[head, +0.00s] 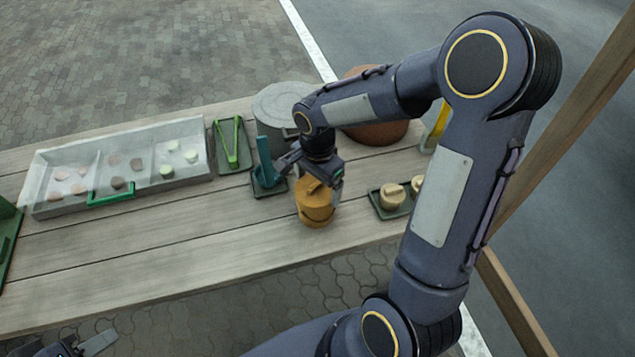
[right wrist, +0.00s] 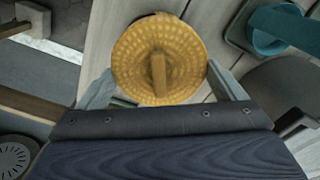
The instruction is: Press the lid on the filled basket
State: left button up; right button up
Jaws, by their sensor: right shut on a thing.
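A round, woven, yellow-brown lid (right wrist: 135,62) with a straight bar handle fills the middle of the right wrist view. In the head view the lid (head: 314,187) sits over the basket (head: 316,213), near the table's front edge; I cannot tell whether it is fully seated. My right gripper (head: 312,178) comes from above, with its fingers on opposite sides of the lid, shut on it. The fingers also show in the right wrist view (right wrist: 160,88). The lid hides the basket's contents. My left gripper (head: 66,345) is partly cut off at the bottom left, its fingers apart and empty.
A dark tray with small lidded baskets (head: 392,196) stands right of the basket. A teal object (head: 265,163) stands just behind left. Green tongs (head: 232,145), a partitioned pale tray (head: 190,183), a grey round container (head: 280,100) and a brown pot (head: 378,133) stand farther off. The front-left table is clear.

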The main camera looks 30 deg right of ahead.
jog(key=shift+f+b, duration=0.5)
jog(key=shift+b, duration=0.15)
dwell(0.8)
dwell(0.4)
jog(key=o, duration=0.7)
jog(key=shift+r, duration=0.1)
jog(key=shift+r+p, duration=2.2)
jog(key=shift+r, duration=0.8)
grip_shut()
